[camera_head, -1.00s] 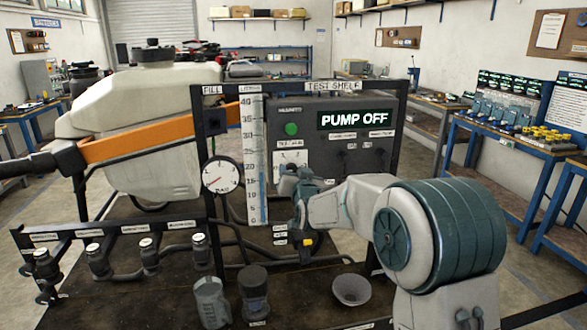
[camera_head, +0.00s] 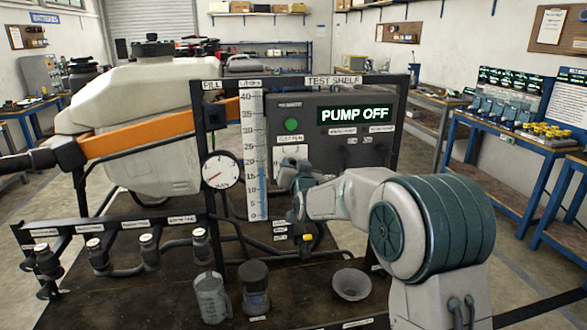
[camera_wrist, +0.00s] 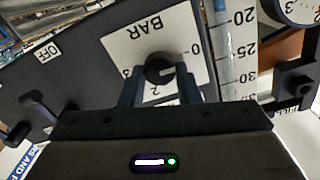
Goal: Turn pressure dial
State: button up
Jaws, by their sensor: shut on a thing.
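In the wrist view the pressure dial is a dark round knob (camera_wrist: 160,68) on a white plate marked BAR (camera_wrist: 130,35), with 0, 2 and 3 printed around it. A pale mark on the knob points right, roughly towards the 0 side. My gripper (camera_wrist: 160,84) has one finger on each side of the knob and is shut on it. In the head view my gripper (camera_head: 299,184) is at the lower part of the white plate (camera_head: 290,156) and hides the knob. The panel display (camera_head: 355,115) reads PUMP OFF.
A round gauge (camera_head: 222,171) and tall scale (camera_head: 252,155) stand left of the panel. A yellow-handled valve (camera_head: 307,238) sits below my gripper. A jug (camera_head: 212,297), dark container (camera_head: 254,288) and funnel (camera_head: 351,284) stand on the bench in front.

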jog(key=m+b, duration=0.5)
jog(key=b, duration=0.2)
jog(key=m+b, duration=0.6)
jog(key=b, duration=0.2)
jog(key=shift+d+f, duration=0.1)
jog(key=shift+f, duration=0.1)
jog(key=shift+m, duration=0.3)
jog(key=o, duration=1)
jog(key=b+v, duration=0.5)
jog(key=v, duration=0.8)
jog(key=shift+s+d+b, duration=0.15)
jog(key=shift+s+b, duration=0.15)
jog(key=shift+s, duration=0.05)
jog(key=shift+r, duration=0.1)
